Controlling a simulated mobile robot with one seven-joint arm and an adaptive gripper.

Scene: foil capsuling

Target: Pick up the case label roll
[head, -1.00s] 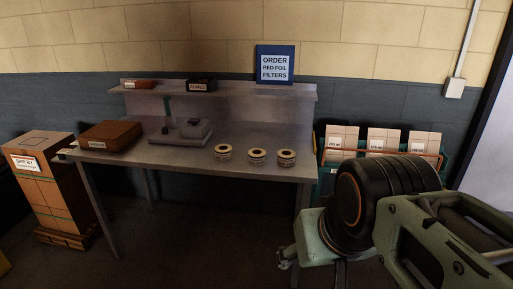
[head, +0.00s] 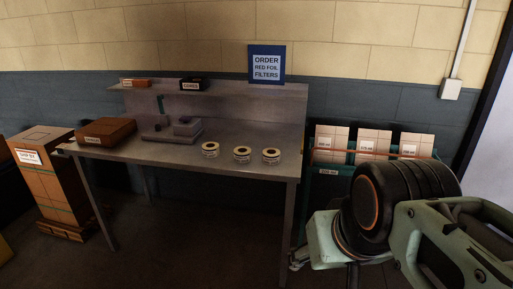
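Three similar pale rolls with dark cores stand in a row on the right half of the grey metal table (head: 228,165): a left roll (head: 210,150), a middle roll (head: 242,154) and a right roll (head: 271,156). Their markings are too small to tell which is the case label roll. My arm reaches in from the lower right. My gripper (head: 298,262) is partly seen at the arm's end, low and right of the table, apart from the rolls. Its fingers are mostly hidden and dark, so I cannot tell its opening.
A brown box (head: 106,131) and a grey device (head: 172,130) stand on the table's left. The back shelf (head: 225,90) holds small boxes. A blue sign (head: 267,64) stands above it. Cartons (head: 374,142) sit in teal bins at right. A stacked carton pallet (head: 47,180) stands at left.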

